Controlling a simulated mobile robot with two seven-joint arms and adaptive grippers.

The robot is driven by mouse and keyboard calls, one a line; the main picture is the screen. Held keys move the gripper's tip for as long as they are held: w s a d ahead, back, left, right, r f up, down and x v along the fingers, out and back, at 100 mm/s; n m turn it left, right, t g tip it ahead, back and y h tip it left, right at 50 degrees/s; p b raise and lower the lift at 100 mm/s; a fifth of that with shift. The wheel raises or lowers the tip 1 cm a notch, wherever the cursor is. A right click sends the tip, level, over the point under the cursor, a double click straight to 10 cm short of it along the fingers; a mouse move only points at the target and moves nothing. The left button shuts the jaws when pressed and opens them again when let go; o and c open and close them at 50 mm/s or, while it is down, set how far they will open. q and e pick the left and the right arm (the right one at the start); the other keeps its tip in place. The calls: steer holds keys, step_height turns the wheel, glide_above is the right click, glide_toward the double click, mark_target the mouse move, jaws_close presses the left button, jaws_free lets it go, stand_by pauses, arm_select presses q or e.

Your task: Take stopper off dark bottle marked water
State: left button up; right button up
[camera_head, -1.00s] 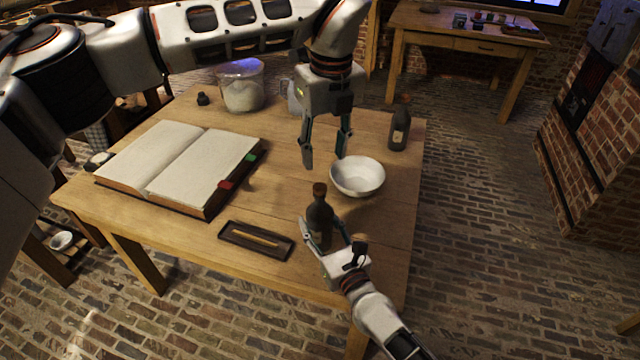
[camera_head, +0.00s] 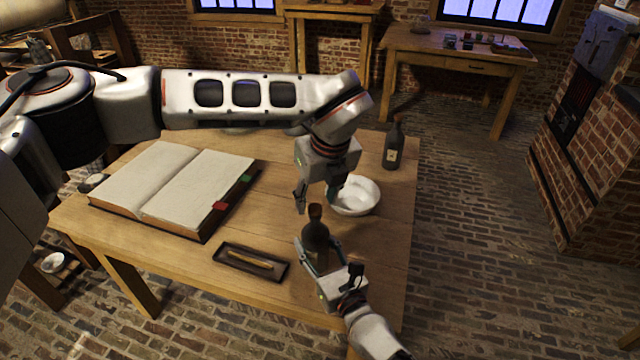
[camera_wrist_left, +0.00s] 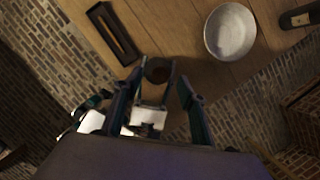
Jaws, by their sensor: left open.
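A dark bottle (camera_head: 316,236) with a brown stopper (camera_head: 315,211) stands upright near the table's front edge; I cannot read any marking on it. My right gripper (camera_head: 318,243) has its fingers on both sides of the bottle's body and holds it. My left gripper (camera_head: 317,199) points down, open and empty, just above the stopper. In the left wrist view the stopper (camera_wrist_left: 158,73) shows between and beyond the open left fingertips. A second dark bottle (camera_head: 393,150) with a pale label stands at the table's back right.
A white bowl (camera_head: 362,197) stands just behind the bottle, partly hidden by my left gripper. A dark tray (camera_head: 225,257) with a yellowish stick lies to the left. A large open book (camera_head: 165,187) covers the table's left side. Bare wood lies between book and bowl.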

mark_target(316, 208)
arm_select(q)
steer(key=shift+x, duration=1.25)
steer(key=shift+c, duration=0.4)
jaws_close()
steer(key=shift+r, duration=0.35)
steer(key=shift+r, duration=0.75)
steer(key=shift+r, duration=2.05)
arm_select(e)
steer(key=o, duration=1.7)
steer(key=shift+c, duration=0.2)
